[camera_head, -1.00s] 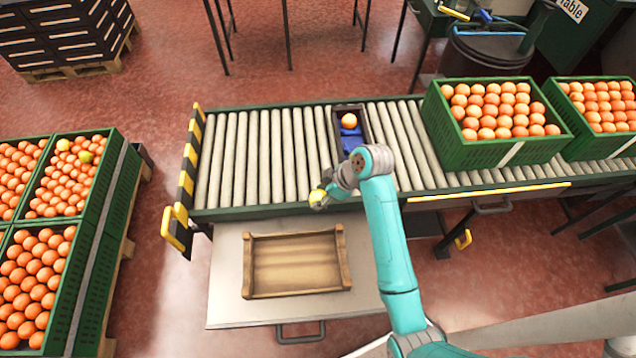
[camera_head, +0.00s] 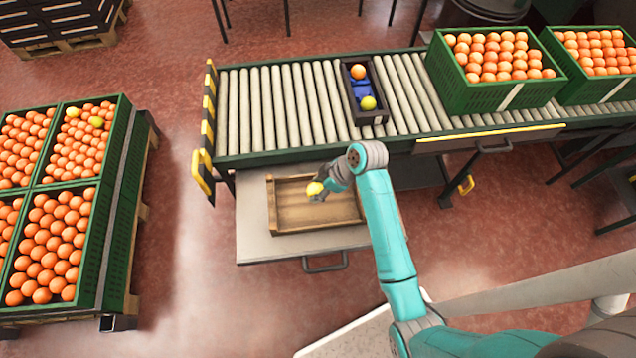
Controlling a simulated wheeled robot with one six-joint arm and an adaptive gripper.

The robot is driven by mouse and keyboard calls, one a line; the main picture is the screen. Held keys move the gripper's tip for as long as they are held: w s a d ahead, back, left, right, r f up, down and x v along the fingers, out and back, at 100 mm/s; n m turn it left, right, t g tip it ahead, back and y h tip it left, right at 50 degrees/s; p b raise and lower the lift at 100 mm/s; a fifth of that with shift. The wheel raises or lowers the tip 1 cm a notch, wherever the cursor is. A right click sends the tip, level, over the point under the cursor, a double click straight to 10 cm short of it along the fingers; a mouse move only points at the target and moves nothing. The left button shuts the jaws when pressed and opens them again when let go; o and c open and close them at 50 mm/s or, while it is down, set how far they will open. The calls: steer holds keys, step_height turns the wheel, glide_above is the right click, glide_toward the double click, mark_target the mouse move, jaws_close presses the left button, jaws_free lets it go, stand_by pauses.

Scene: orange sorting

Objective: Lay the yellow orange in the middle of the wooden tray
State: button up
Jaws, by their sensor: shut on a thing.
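The yellow orange (camera_head: 314,188) is held at the tip of my gripper (camera_head: 320,188), which is shut on it. The wooden tray (camera_head: 288,218) is a shallow brown box on a pale metal surface in front of the conveyor. In the picture, the held orange lies over the tray, a little above its middle. It looks raised above the tray floor, but the exact height is hard to tell. My gripper and arm hide the tray's upper right part.
A dark box (camera_head: 375,119) on the roller conveyor (camera_head: 283,110) holds an orange fruit (camera_head: 358,71) and another yellow one (camera_head: 368,103). Full green crates (camera_head: 495,98) stand on the conveyor at right; more crates (camera_head: 113,190) stand at left. The tray looks empty.

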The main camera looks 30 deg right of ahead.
steer(key=shift+f, duration=2.5)
steer(key=shift+f, duration=0.55)
steer(key=o, duration=1.6)
steer(key=shift+c, duration=0.2)
steer(key=shift+r, duration=4)
